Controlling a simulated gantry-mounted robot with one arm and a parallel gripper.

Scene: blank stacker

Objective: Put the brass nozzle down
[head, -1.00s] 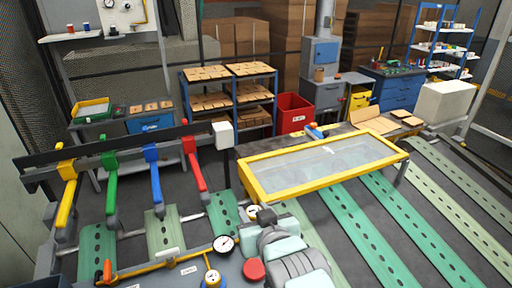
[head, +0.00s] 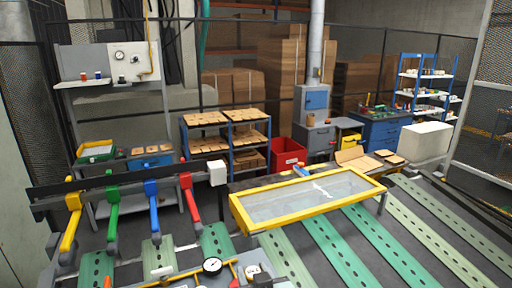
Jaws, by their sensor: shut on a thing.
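I cannot make out the brass nozzle in the head view. My gripper does not show in this view either, so what it holds cannot be seen here.
A yellow-framed glass panel (head: 309,194) lies at the centre right. Yellow, green, blue and red levers (head: 190,199) hang from a dark rail at left. A round gauge (head: 212,265) is at the bottom. Behind stand a blue rack (head: 232,153), a red bin (head: 288,152) and a white box (head: 425,141).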

